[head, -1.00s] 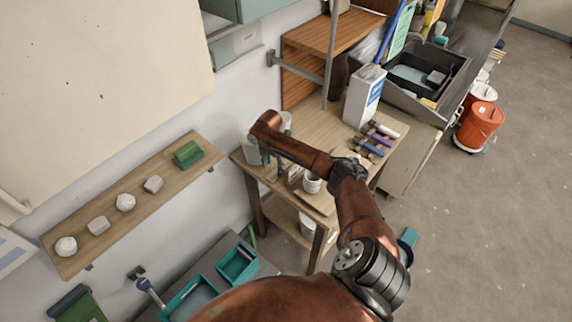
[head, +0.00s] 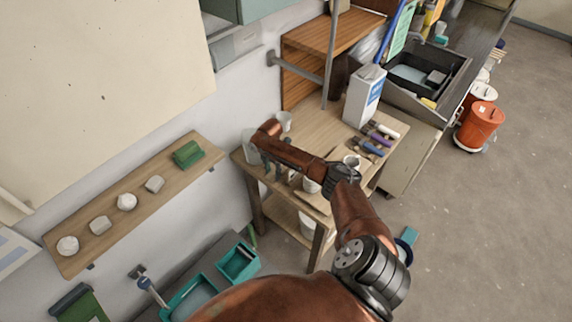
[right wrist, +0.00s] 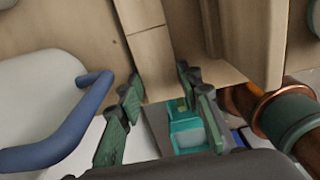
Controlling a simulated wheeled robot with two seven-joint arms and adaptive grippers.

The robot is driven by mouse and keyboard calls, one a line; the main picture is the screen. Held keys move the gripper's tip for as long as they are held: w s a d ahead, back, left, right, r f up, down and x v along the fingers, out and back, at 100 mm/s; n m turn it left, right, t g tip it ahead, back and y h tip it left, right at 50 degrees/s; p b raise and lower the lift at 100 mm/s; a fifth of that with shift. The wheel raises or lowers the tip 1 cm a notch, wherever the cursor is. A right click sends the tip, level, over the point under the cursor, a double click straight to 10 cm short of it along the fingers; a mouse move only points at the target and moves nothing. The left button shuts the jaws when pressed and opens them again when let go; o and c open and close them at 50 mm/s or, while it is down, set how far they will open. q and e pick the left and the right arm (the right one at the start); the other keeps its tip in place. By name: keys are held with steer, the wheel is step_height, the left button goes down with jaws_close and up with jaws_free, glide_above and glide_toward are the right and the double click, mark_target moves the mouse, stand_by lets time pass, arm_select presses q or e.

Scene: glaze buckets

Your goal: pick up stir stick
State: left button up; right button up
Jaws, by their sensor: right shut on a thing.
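My right gripper (head: 270,168) is at the left end of the wooden worktable, beside a pale grey bucket (head: 250,147). In the right wrist view its green fingers (right wrist: 158,80) stand apart on either side of a pale wooden strip (right wrist: 150,50), which looks like the stir stick. The gripper is shut on it. The strip's lower end and contact with the fingers are hard to make out. In the head view my forearm and the gripper hide the stick. My left gripper is not in view.
A white bucket with a blue handle (right wrist: 75,120) is close on the left in the right wrist view. On the worktable (head: 322,130) stand a white carton (head: 364,96), small cups (head: 352,161) and several rollers or tools (head: 378,138). A shelf (head: 140,200) is on the wall.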

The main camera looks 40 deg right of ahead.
jaws_close()
